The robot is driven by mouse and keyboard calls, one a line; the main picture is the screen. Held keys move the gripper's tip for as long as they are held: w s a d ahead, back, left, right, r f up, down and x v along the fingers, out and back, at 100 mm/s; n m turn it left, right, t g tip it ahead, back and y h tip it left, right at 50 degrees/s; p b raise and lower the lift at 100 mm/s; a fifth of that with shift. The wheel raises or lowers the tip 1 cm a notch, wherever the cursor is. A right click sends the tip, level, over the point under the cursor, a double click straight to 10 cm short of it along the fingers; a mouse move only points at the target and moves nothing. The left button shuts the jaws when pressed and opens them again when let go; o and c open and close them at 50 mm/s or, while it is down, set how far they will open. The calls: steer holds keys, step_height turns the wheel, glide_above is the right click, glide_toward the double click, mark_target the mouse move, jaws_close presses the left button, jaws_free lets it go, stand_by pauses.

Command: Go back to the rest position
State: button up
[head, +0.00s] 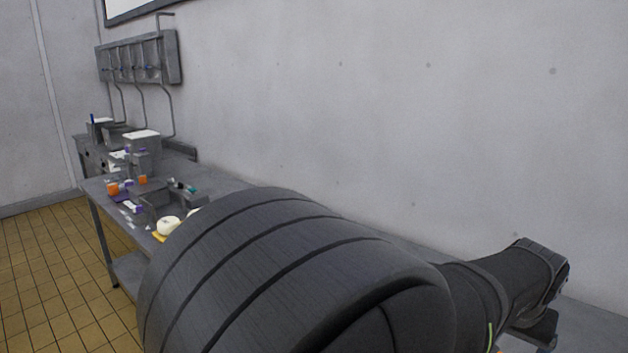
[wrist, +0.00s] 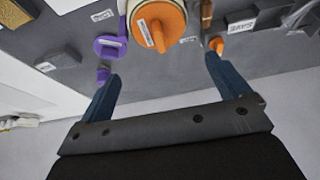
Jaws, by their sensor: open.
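My gripper (wrist: 160,78) shows in the wrist view with its two blue fingers spread wide apart. It is open, and nothing sits between the fingers. An orange round object (wrist: 157,22) with a white label lies beyond the fingertips, near the top middle of that view. A purple round object (wrist: 108,46) with a label is close to the left fingertip. A smaller orange piece (wrist: 216,44) is by the right fingertip. I cannot tell whether the fingertips touch these pieces. In the head view my arm fills the lower middle and hides part of the bench; the gripper is not visible there.
A grey bench (head: 221,180) along the wall holds several small objects, orange blocks (head: 113,189) and a cream round piece (head: 168,226) among them. A grey wall panel with pipes (head: 140,60) hangs above. The tiled floor (head: 50,270) at left is clear.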

steer(key=x, duration=1.2)
steer(key=shift+f, duration=0.1)
steer(key=r, duration=0.5)
steer(key=shift+s, duration=0.25)
steer(key=s+d+r, duration=0.1)
steer(key=s+r, duration=0.5)
steer(key=s, duration=0.5)
steer(key=s+f+m+g, duration=0.2)
steer(key=s+f+m, duration=0.2)
steer(key=s+m, duration=0.3)
steer(key=s+f+m+g+h, duration=0.1)
steer(key=s+f+m+g, duration=0.2)
steer(key=s+f+m, duration=0.2)
steer(key=shift+s+d+f+m, duration=0.25)
steer(key=shift+s+m, duration=0.75)
steer(key=shift+s, duration=0.3)
